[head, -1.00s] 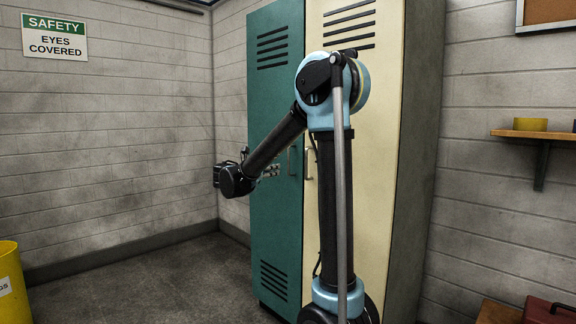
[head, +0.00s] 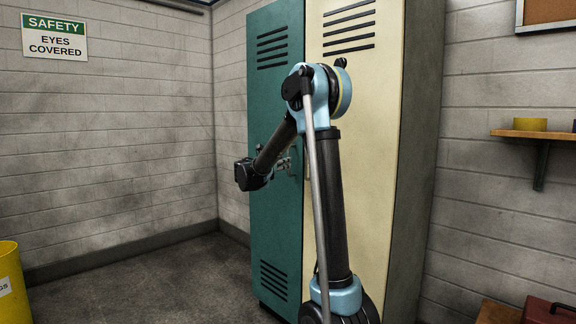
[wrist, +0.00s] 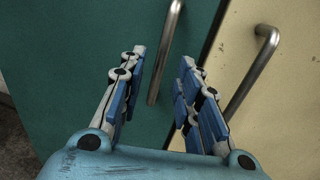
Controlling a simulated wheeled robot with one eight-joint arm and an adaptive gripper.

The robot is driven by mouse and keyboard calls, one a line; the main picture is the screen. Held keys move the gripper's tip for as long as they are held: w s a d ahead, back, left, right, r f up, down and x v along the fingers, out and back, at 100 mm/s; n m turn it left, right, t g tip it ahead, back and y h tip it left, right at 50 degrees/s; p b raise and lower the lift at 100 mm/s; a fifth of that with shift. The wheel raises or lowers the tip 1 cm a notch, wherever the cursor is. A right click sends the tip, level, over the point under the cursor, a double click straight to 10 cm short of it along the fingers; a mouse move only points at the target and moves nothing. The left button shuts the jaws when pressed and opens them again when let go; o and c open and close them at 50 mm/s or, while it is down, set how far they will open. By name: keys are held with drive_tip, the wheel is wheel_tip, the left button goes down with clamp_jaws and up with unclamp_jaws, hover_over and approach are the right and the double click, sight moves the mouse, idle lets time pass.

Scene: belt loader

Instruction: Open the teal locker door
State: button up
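The teal locker door (head: 276,222) is shut, flush beside a cream door. I cannot tell whether a finger touches the handle. In the head view my gripper (head: 284,164) is in front of the teal door near its right edge, and my arm partly hides it and the handle.
The cream locker door (head: 372,130) adjoins on the right; its own bar handle (wrist: 254,70) is just right of my right finger. A yellow bin (head: 10,285) stands at far left. A shelf (head: 540,134) is on the right wall. The floor left of the locker is clear.

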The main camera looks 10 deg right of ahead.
drive_tip(key=shift+x, duration=2.6)
clamp_jaws()
